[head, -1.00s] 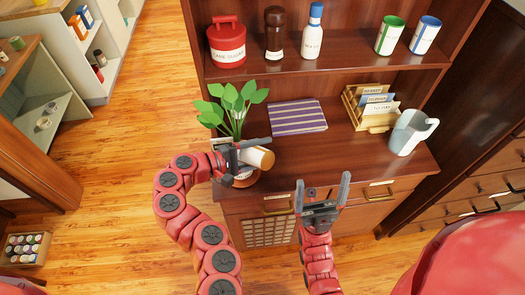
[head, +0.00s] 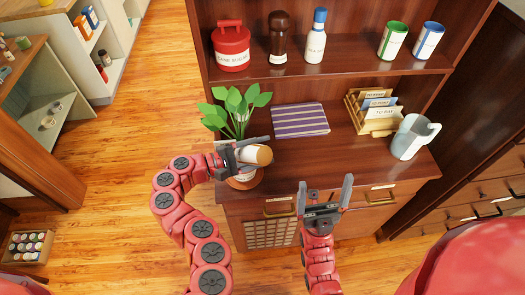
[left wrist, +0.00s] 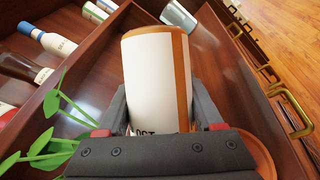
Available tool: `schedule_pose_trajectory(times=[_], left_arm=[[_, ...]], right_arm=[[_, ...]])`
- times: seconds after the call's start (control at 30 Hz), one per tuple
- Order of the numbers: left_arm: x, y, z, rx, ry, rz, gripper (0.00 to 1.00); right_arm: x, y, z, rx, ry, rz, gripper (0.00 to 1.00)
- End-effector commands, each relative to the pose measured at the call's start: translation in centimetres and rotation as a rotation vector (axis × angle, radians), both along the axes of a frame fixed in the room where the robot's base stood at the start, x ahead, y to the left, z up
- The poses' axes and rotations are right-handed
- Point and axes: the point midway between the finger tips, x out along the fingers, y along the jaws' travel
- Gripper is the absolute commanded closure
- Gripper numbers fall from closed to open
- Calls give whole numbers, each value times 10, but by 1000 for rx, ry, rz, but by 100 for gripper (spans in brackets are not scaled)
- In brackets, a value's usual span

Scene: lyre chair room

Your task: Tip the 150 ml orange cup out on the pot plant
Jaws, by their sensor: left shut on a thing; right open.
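The orange cup (head: 257,154), with a broad white label, is held on its side, one end toward the right in the head view. In the left wrist view the cup (left wrist: 155,75) fills the space between the fingers. My left gripper (head: 238,157) is shut on it, in front of the pot plant (head: 236,107). The plant's green leaves rise behind the gripper; its pot is mostly hidden by the gripper and cup, with a terracotta saucer (head: 246,181) below. No poured contents can be made out. My right gripper (head: 324,192) is open and empty, in front of the drawers.
A striped book (head: 300,120), a letter rack (head: 375,112) and a grey jug (head: 412,138) stand on the wooden desk top. A red canister (head: 231,46), bottles and tins are on the shelf above.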

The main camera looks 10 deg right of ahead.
Motion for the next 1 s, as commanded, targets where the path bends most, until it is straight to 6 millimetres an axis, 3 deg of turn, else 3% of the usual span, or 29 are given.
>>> schedule_pose_trajectory(times=[0.47, 1.0], left_arm=[[4, 4, 4, -100, 98, 0, 100], [-3, -2, -2, 44, -44, 0, 100]], right_arm=[[0, 0, -4, 0, 0, 0, 0], [0, 0, 4, 0, 0, 0, 0]])
